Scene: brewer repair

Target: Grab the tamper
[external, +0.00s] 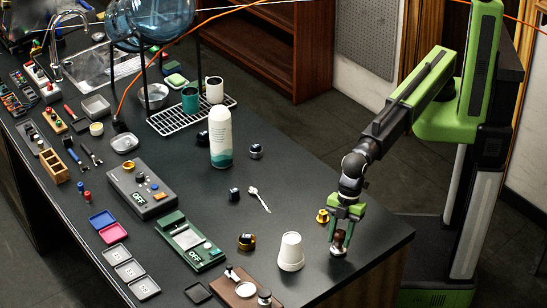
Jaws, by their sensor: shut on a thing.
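The tamper (338,249), with a dark reddish-brown handle and a pale metal base, is at the right end of the dark counter. My gripper (340,239) points down from above, and its green fingers are shut on the tamper's handle. The fingers hide part of the handle. The tamper looks upright, with its base at or very near the counter top; I cannot tell whether it touches.
A white tapered cup (291,252) stands just left of the tamper. A small yellow item (322,216) lies behind it. A brown board (245,291) with small tools is at the front. The counter's right edge (398,243) is close by.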

